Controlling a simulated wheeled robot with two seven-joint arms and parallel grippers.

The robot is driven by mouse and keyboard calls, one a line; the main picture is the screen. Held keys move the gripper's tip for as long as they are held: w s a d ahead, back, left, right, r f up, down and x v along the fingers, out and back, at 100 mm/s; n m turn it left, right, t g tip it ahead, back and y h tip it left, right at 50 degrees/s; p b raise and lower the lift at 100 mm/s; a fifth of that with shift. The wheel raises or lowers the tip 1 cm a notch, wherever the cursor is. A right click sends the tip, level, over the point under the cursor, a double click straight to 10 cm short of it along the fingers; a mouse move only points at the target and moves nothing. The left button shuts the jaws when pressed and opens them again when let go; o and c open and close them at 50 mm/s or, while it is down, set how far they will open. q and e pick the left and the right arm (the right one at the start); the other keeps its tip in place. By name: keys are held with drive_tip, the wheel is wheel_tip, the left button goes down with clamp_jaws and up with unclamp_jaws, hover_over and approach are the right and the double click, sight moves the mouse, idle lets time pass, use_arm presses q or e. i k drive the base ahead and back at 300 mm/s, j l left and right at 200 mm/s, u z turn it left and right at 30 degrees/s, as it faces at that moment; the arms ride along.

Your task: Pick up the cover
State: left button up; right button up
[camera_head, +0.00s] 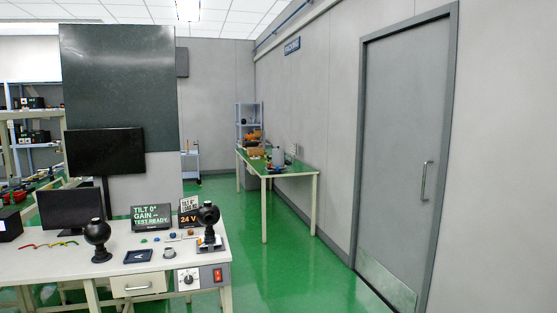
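I cannot single out the cover for certain from this distance. A white workbench (60,265) stands at the lower left with small items on it. A black ball-shaped camera on a stand (97,237) stands upright near its middle. A second black ball-shaped camera (208,216) stands near its right end, on a small base. Neither of my grippers is in view.
A green-topped table (290,172) stands farther back. Green floor (300,270) is clear before the grey door (405,160).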

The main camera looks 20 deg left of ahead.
sight(277, 155)
drive_tip(key=i+j+u, duration=0.3)
drive_tip(key=i, duration=1.2)
drive_tip(key=i+j+u, duration=0.1)
drive_tip(key=i+u, duration=0.2)
drive_tip(key=i, duration=4.7)
drive_tip(key=i+l+u, duration=0.15)
drive_tip(key=i, duration=1.1)
